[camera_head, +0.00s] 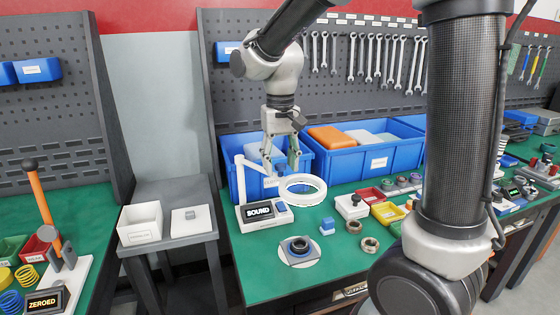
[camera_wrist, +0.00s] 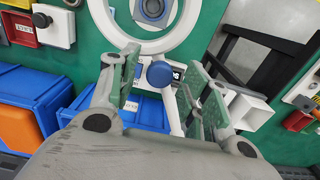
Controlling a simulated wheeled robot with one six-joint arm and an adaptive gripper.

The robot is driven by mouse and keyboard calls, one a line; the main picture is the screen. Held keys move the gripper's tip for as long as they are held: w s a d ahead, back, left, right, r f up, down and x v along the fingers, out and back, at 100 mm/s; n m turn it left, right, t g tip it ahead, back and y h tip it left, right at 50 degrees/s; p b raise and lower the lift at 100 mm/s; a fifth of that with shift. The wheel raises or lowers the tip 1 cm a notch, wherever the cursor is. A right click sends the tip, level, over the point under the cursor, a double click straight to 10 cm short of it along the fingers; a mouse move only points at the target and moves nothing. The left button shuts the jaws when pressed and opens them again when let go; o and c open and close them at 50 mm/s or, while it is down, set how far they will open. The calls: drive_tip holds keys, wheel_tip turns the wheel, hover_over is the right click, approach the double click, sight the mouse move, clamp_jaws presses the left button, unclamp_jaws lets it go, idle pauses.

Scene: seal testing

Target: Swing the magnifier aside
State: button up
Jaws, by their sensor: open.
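The magnifier's white ring (camera_head: 303,202) is held out over the green bench by a white arm from a base with a display reading SOUND (camera_head: 258,211). In the wrist view the ring (camera_wrist: 147,46) is at the top, with a blue knob (camera_wrist: 160,74) on the arm just below it. My gripper (camera_head: 280,168) is open and points down at the magnifier arm, behind and left of the ring. In the wrist view the knob appears between the open fingers; I cannot tell whether either finger touches it. A dark seal (camera_head: 299,246) lies on a pale plate in front of the ring.
Blue bins (camera_head: 378,161) stand behind the magnifier. A small blue-and-white block (camera_head: 327,226), metal rings (camera_head: 370,245) and red and yellow trays (camera_head: 387,212) lie to its right. A grey side table (camera_head: 171,239) stands left. The bench front left of the seal is clear.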

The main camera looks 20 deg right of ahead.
clamp_jaws()
drive_tip(key=shift+d, duration=0.15)
drive_tip(key=shift+w+d+n, duration=0.3)
drive_tip(key=shift+d, duration=0.05)
drive_tip(key=w+d+n, duration=0.3)
drive_tip(key=w+n, duration=0.3)
drive_tip(key=w, duration=0.2)
drive_tip(key=w+d+n, duration=0.4)
drive_tip(key=w+n, duration=0.3)
drive_tip(key=w, duration=0.1)
drive_tip(key=shift+w+n, duration=0.25)
drive_tip(key=shift+n, duration=0.05)
drive_tip(key=shift+d+r, duration=0.1)
